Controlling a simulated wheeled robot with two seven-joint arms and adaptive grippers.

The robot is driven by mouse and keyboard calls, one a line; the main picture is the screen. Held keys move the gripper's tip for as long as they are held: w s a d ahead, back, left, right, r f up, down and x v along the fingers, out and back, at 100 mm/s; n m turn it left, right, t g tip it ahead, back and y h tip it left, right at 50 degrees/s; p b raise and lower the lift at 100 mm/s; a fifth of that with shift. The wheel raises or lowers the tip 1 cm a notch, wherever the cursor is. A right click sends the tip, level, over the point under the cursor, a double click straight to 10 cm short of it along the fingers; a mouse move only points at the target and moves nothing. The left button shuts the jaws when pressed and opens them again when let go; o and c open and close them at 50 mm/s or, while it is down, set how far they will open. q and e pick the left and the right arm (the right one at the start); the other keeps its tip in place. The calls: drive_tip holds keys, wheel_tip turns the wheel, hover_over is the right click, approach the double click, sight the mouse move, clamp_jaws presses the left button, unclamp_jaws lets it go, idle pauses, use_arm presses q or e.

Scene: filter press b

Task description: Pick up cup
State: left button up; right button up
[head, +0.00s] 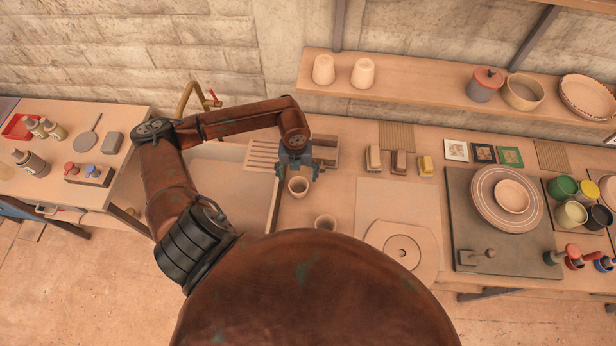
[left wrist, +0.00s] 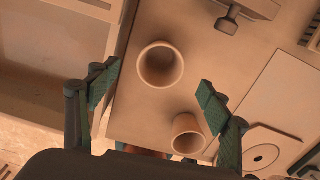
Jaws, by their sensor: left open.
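A small pale cup (head: 298,187) stands upright on the counter beside the sink, mouth up. A second similar cup (head: 325,222) stands nearer to me and slightly right, partly cut off by my body. My left gripper (head: 299,173) is open and empty, pointing down just above and behind the first cup. In the left wrist view the first cup (left wrist: 160,66) lies between the lines of the two spread fingers, beyond their tips. The second cup (left wrist: 188,134) appears lower, close to the right finger. No finger visibly grips either cup. My right gripper is not in view.
The sink basin (head: 230,190) lies left of the cups, with a slatted rack (head: 262,157) behind. A pale board with a round disc (head: 402,250) lies to the right. Two upturned cups (head: 343,71) stand on the wall shelf (head: 430,88). Sponges and blocks (head: 399,161) sit behind.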

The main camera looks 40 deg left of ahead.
sight(299, 186)
use_arm(q)
wheel_tip(299, 186, down, 3)
drive_tip(key=shift+s+d+f+p, duration=0.1)
drive_tip(key=shift+f+p, duration=0.1)
drive_tip(key=shift+p, duration=0.3)
drive_tip(key=shift+f+p, duration=0.4)
drive_tip(key=shift+f, duration=1.6)
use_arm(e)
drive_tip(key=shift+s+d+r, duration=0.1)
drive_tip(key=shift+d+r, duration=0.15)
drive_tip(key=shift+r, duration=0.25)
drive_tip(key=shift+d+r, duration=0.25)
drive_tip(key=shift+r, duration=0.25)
use_arm(q)
drive_tip(key=shift+c, duration=0.2)
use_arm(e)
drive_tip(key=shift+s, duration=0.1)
use_arm(q)
drive_tip(key=c, duration=1.1)
drive_tip(key=shift+c, duration=0.8)
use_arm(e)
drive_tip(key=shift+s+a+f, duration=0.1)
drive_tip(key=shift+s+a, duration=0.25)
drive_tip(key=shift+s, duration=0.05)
